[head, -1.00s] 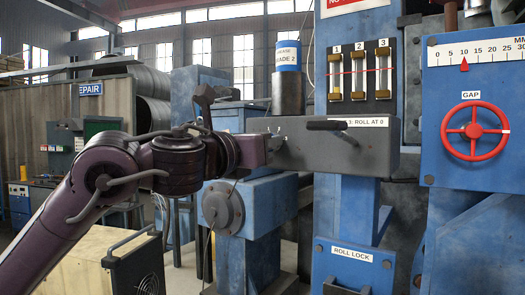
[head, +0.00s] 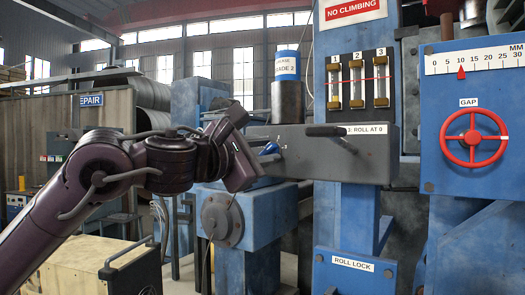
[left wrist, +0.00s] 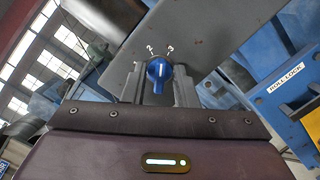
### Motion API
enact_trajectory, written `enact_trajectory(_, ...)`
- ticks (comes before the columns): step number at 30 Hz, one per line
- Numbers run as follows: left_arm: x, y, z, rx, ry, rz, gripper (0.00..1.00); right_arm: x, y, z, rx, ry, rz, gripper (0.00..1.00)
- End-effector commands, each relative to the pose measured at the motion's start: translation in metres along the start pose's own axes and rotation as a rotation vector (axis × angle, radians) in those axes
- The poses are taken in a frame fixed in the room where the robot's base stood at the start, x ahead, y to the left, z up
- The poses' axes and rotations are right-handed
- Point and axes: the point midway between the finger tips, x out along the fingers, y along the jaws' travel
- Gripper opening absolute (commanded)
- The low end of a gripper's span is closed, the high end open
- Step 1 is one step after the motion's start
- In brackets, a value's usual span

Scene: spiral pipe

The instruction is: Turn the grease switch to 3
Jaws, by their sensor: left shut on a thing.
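The grease switch is a blue knob (head: 269,149) on the front of a grey box (head: 330,160). My left gripper (head: 264,153) is at the knob, its wrist tilted. In the left wrist view the blue knob (left wrist: 159,71) sits between the two fingers, which are shut on it. The knob carries a white mark. Digits 2 and 3 show on the grey plate just above it; other digits are hidden or out of view. Which digit the mark points to I cannot tell exactly. My right gripper is out of view.
A dark lever (head: 332,131) sticks out from the grey box, right of my left gripper. A grease can (head: 287,68) stands above. A red GAP handwheel (head: 474,138) and three sight gauges (head: 358,80) are further right. A beige cabinet (head: 95,268) stands lower left.

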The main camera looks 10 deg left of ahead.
Motion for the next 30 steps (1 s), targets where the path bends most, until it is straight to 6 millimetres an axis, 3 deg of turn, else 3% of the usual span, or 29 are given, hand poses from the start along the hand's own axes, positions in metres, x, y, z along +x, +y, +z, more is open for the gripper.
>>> enact_trajectory(15, 0.0006, -0.0016, -0.0014, 0.334, 0.003, -0.041, 0.03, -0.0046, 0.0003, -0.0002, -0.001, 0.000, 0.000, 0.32)
enact_trajectory(30, 0.0007, -0.0021, -0.0021, 0.396, 0.004, -0.048, 0.03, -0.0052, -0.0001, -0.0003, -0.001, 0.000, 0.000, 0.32)
